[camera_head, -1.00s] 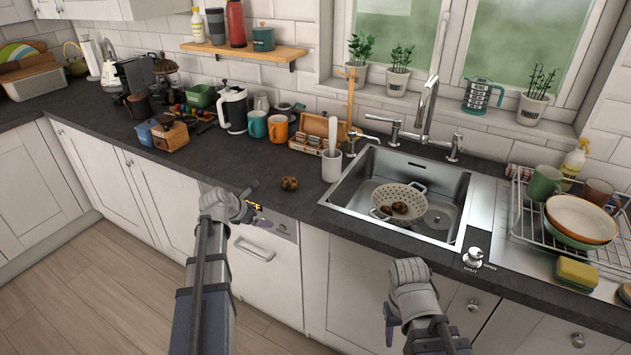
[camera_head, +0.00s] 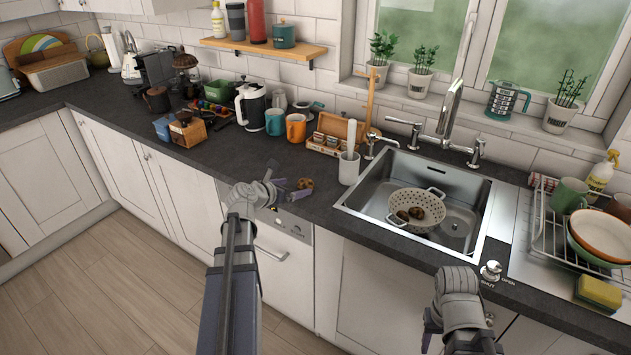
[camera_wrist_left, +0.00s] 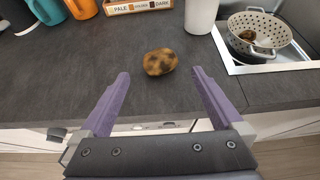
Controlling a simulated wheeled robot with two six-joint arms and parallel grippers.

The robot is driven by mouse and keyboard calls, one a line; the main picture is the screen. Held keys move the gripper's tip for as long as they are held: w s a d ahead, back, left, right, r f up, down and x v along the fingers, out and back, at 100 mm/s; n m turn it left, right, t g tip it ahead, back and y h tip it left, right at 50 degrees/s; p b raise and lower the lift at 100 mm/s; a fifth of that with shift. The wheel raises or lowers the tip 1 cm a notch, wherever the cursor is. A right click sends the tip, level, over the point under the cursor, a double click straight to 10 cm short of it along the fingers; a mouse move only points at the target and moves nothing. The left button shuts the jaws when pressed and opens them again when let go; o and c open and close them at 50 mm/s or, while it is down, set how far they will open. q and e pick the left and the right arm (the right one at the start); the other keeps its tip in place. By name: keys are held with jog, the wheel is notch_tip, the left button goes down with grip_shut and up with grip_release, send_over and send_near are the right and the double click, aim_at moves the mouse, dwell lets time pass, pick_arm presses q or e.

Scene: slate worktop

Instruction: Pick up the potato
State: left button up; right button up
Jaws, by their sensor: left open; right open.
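A brown, mottled potato (camera_head: 305,183) lies on the dark worktop (camera_head: 330,200), left of the sink. In the left wrist view the potato (camera_wrist_left: 160,62) sits between the lines of the two purple fingers, just beyond their tips. My left gripper (camera_head: 290,187) is open and empty, low over the worktop's front edge, close to the potato. It also shows in the left wrist view (camera_wrist_left: 160,73). Similar brown lumps (camera_head: 410,214) lie in a colander (camera_head: 432,203) in the sink. My right gripper (camera_head: 455,325) is open in front of the cabinets; its fingers are mostly hidden.
A white utensil crock (camera_head: 348,168) stands behind and right of the potato. A tea box (camera_head: 328,142), an orange mug (camera_head: 295,128) and a teal mug (camera_head: 274,122) stand farther back. The sink (camera_head: 470,215) is to the right. The worktop around the potato is clear.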

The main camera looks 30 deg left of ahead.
aim_at(303, 184)
pick_arm(q)
jog(key=shift+w, duration=0.25)
jog(key=shift+w+f+b, duration=0.2)
jog(key=shift+w+b, duration=0.15)
jog(key=shift+w, duration=0.05)
jog(key=shift+b+x, duration=0.3)
jog(key=shift+x, duration=0.55)
jog(key=shift+w+d+f+b, duration=0.1)
jog(key=shift+w+f+b, duration=0.2)
jog(key=shift+w, duration=0.1)
jog(key=b+x, duration=0.2)
jog(key=x, duration=0.2)
jog(key=shift+f, duration=0.1)
jog(key=shift+c, duration=0.4)
jog(key=c, duration=1.2)
